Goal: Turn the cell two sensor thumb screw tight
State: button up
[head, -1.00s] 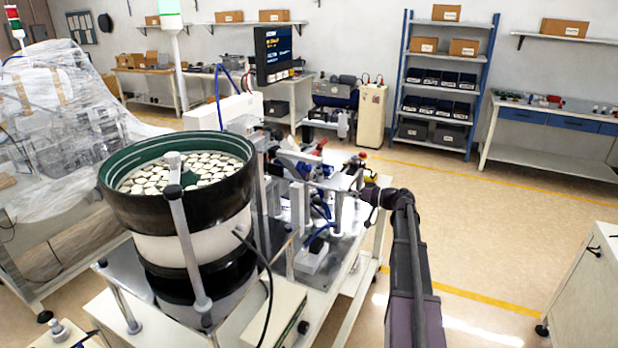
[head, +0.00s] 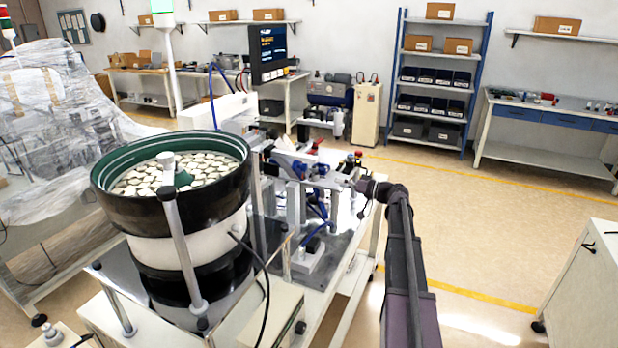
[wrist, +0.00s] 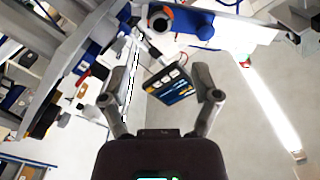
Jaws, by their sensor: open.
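My gripper (wrist: 160,97) is open and empty in the wrist view, its two fingers spread apart with free space between them. In the head view my arm reaches to the right side of the feeder station (head: 305,185), and the gripper's fingers are too small to make out there. A blue part with an orange ring (wrist: 160,18) is at the top. I cannot tell which part is the cell two sensor thumb screw.
The bowl feeder (head: 122,192) full of pale discs stands left of the station. A dark display (head: 268,55) rises behind; it also shows beyond the fingers in the wrist view (wrist: 172,86). Blue tubing hangs near the station. Open floor (head: 480,235) lies to the right.

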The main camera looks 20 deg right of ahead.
aim_at(310, 176)
jog(key=x, duration=1.1)
jog(key=shift+w+a, duration=0.1)
jog(key=shift+w, duration=0.05)
jog(key=shift+c, duration=0.2)
grip_shut()
